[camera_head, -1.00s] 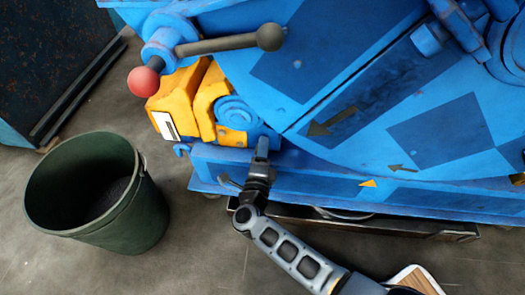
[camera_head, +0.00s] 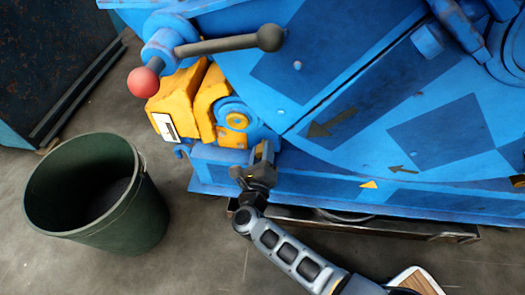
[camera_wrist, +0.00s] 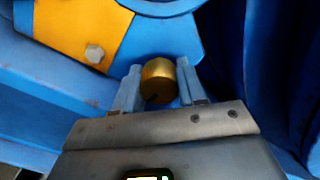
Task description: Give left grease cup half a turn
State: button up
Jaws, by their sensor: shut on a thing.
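The left grease cup (camera_wrist: 159,82) is a small brass cylinder in the wrist view, under the blue bearing housing. My gripper (camera_wrist: 158,88) has one finger on each side of it and is shut on it. In the head view my gripper (camera_head: 263,152) reaches up to the lower edge of the blue housing, beside the yellow bracket. The cup is barely visible there between the fingers. Its far end and its mount are hidden.
A yellow bracket (camera_head: 206,100) and a blue housing (camera_head: 262,132) stand close above the gripper. A lever with a dark knob (camera_head: 270,37) and a red ball (camera_head: 143,82) sit higher up. A green bin (camera_head: 140,215) stands on the floor at left.

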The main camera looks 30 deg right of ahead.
jog(key=shift+s+d+f, duration=0.1)
jog(key=shift+d+f, duration=0.05)
jog(key=shift+f, duration=0.05)
dwell(0.3)
jog(key=o, duration=1)
jog(key=shift+r, duration=0.1)
jog(key=shift+o, duration=0.2)
jog(key=p+v, duration=0.2)
jog(key=v, duration=0.5)
jog(key=shift+s+a, duration=0.25)
jog(key=shift+a, duration=0.1)
